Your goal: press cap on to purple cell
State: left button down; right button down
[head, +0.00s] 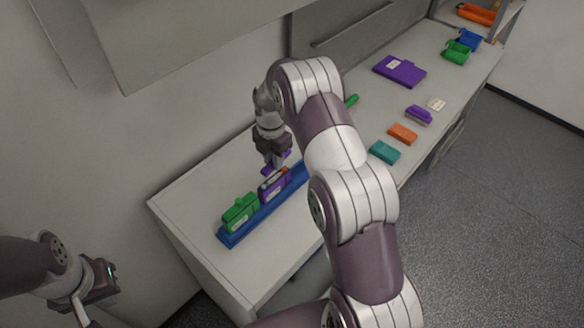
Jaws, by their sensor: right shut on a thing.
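The purple cell (274,190) stands upright in a long blue rack (250,221) on the bench, with dark and orange marks along its top. My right gripper (277,163) points down just above and behind it in the picture. It is shut on a purple cap (267,170), mostly hidden by the fingers. The cap appears just off the cell's top; whether they touch I cannot tell. My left gripper (100,288) is low at the left, away from the bench; its fingers are too unclear to judge.
A green cell (240,213) stands in the rack left of the purple one. My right arm hides the rack's right end. Farther right lie a teal block (384,152), an orange block (403,133), a purple block (419,115) and a flat purple case (400,71). The bench's left end is clear.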

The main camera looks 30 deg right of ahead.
aim_at(271, 181)
jog(key=shift+m, duration=0.5)
jog(key=shift+w+a+f+b, duration=0.1)
jog(key=shift+w+f+b, duration=0.1)
jog(key=shift+f+b, duration=0.8)
jog(key=shift+w+a+f+b, duration=0.1)
jog(key=shift+w+f+b, duration=0.15)
jog(key=shift+f+b, duration=0.7)
jog(key=shift+w+f+b, duration=0.2)
jog(key=shift+f+b, duration=0.35)
jog(key=shift+f, duration=0.85)
jog(key=shift+f+b, duration=0.3)
jog(key=shift+b, duration=0.1)
jog(key=shift+f, duration=0.3)
jog(key=shift+c, duration=2)
grip_release()
